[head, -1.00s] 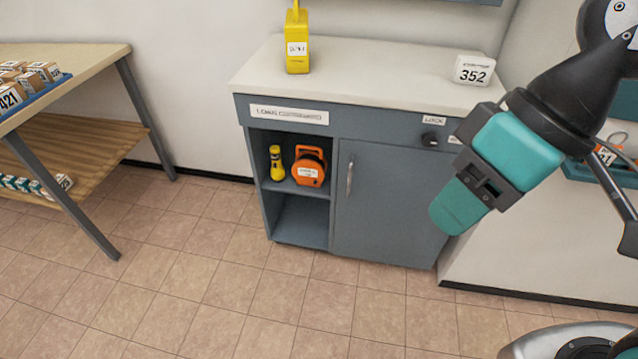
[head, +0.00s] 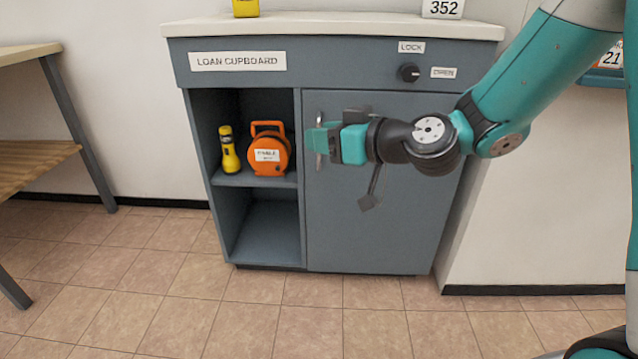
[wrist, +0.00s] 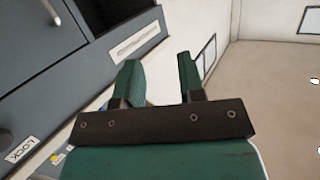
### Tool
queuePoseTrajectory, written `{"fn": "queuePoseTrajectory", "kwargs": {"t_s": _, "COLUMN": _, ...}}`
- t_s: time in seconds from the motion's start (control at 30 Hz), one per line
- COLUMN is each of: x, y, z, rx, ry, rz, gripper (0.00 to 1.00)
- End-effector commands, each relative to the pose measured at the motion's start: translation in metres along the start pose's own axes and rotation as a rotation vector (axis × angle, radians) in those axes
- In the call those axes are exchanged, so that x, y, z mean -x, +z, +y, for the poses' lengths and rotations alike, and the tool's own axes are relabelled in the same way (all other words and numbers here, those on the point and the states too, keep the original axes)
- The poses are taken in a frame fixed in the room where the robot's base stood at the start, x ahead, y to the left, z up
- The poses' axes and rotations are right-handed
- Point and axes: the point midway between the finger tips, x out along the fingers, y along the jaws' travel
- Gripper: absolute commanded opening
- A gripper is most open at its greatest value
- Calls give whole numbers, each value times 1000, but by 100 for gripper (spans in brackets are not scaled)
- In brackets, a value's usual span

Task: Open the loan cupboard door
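The loan cupboard (head: 237,61) is grey-blue with a white top. Its door (head: 385,220) on the right side looks closed and flush. The upright metal door handle (head: 318,160) is at the door's left edge, partly hidden by my gripper (head: 318,138). It seems to show at the upper left of the wrist view (wrist: 51,12). My gripper points left in front of the door, its two fingers (wrist: 160,78) apart with nothing seen between them. It overlaps the handle in the head view, but the wrist view shows the handle outside the fingers.
A dark lock knob (head: 409,73) sits above the door beside a LOCK label (head: 411,47). The open shelves at left hold a yellow torch (head: 229,150) and an orange reel (head: 268,150). A table (head: 70,110) stands far left. The tiled floor (head: 240,315) in front is clear.

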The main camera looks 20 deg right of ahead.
Motion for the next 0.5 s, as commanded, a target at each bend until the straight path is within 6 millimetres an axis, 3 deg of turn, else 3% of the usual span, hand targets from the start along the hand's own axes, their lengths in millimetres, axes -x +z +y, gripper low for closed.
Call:
{"fn": "queuePoseTrajectory", "kwargs": {"t_s": 0.03, "x": -10, "y": 44, "z": 24, "rx": -1, "ry": 61, "rz": 40, "gripper": 36}}
{"fn": "queuePoseTrajectory", "kwargs": {"t_s": 0.2, "x": -16, "y": 94, "z": 81, "rx": 19, "ry": 251, "rz": 152, "gripper": 36}}
{"fn": "queuePoseTrajectory", "kwargs": {"t_s": 0.33, "x": -14, "y": 116, "z": 109, "rx": 29, "ry": 353, "rz": 192, "gripper": 36}}
{"fn": "queuePoseTrajectory", "kwargs": {"t_s": 0.5, "x": -14, "y": 121, "z": 124, "rx": 34, "ry": 406, "rz": 209, "gripper": 36}}
